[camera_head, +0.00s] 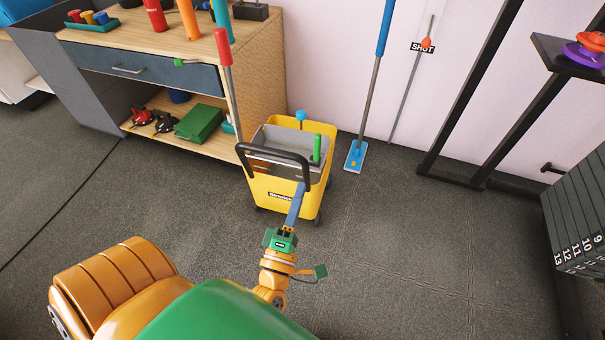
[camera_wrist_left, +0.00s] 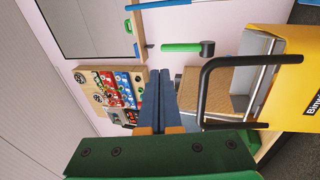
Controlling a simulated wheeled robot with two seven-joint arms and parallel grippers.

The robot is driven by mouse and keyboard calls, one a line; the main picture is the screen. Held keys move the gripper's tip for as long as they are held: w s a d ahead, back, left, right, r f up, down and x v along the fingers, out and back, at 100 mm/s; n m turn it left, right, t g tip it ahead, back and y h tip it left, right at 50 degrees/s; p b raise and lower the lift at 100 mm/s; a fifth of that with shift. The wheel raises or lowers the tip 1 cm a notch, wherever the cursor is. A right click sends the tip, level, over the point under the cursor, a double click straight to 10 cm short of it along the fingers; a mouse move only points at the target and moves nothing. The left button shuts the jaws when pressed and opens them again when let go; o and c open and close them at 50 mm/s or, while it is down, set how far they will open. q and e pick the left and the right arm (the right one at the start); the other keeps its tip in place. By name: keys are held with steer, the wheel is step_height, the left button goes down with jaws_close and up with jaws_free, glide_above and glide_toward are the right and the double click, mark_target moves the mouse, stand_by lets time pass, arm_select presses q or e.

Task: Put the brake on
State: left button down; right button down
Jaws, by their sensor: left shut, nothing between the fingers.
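A yellow wheeled bucket (camera_head: 262,195) with a grey wringer on top stands on the floor. Its black loop handle (camera_head: 262,149) is raised at the front left. A green lever (camera_head: 316,148) stands upright at the wringer's right; in the left wrist view the green lever (camera_wrist_left: 180,47) ends in a dark joint. I see no part clearly marked as a brake. My left gripper (camera_head: 301,187) is shut and empty, its blue fingers overlapping the bucket's front in the head view. In the left wrist view the fingertips (camera_wrist_left: 160,73) are beside the black handle (camera_wrist_left: 203,95). My right gripper is not in view.
A wooden bench (camera_head: 262,85) with a shelf stands behind left. A blue flat mop (camera_head: 355,157) and a lever by a "SHUT" sign (camera_head: 422,47) are at the pink wall. A weight stack (camera_head: 580,215) stands at right. The grey floor (camera_head: 420,255) right of the bucket is clear.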

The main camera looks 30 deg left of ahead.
arm_select(q)
steer(key=s, duration=0.2)
steer(key=s+d, duration=0.1)
steer(key=s, duration=0.1)
steer(key=shift+s+d+r, duration=0.1)
steer(key=shift+s+d, duration=0.1)
steer(key=shift+s, duration=0.2)
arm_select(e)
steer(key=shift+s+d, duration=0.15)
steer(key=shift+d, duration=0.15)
